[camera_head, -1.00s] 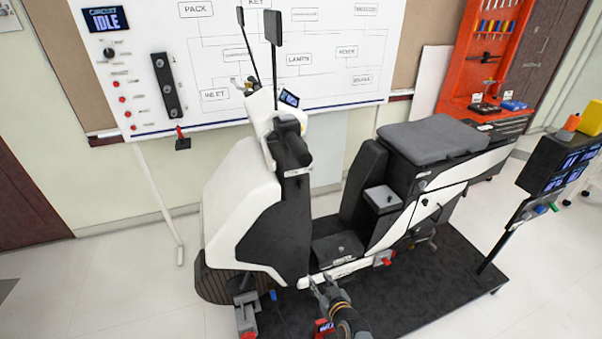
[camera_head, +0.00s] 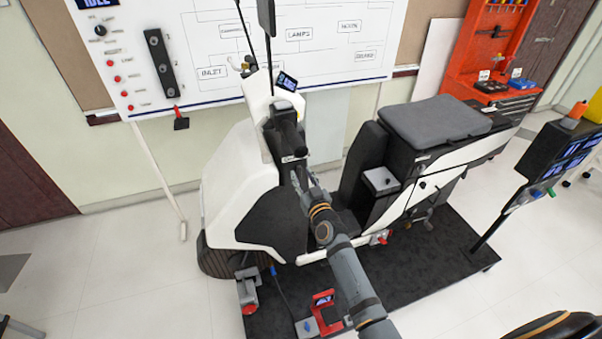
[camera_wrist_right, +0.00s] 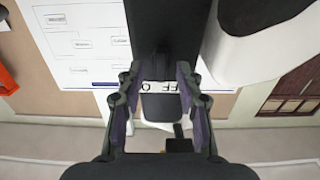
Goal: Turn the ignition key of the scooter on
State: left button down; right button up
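The white and black scooter (camera_head: 255,180) stands on a dark platform. My right gripper (camera_head: 299,178) reaches up to the dark column below the handlebar. In the right wrist view, my right gripper (camera_wrist_right: 162,108) is open, with one finger on each side of a dark rounded piece (camera_wrist_right: 163,108), which looks like the head of the ignition key. Gaps show between it and both fingers. A white label (camera_wrist_right: 158,86) with partly hidden letters lies behind it on the black panel (camera_wrist_right: 162,35). The key cannot be made out in the head view. My left gripper is not in view.
A whiteboard (camera_head: 225,85) with a diagram stands behind the scooter. A screen stand (camera_head: 552,165) is at the right. The grey seat (camera_head: 433,120) lies right of my arm. A small red-framed device (camera_head: 323,299) sits on the platform (camera_head: 420,270).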

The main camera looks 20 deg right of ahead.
jog(key=shift+w+a, duration=0.1)
jog(key=shift+w, duration=0.7)
grip_shut()
jog(key=shift+m, duration=0.3)
jog(key=m, duration=0.5)
jog(key=shift+m, duration=0.3)
jog(key=m, duration=0.5)
jog(key=shift+m, duration=0.3)
jog(key=shift+f, duration=0.1)
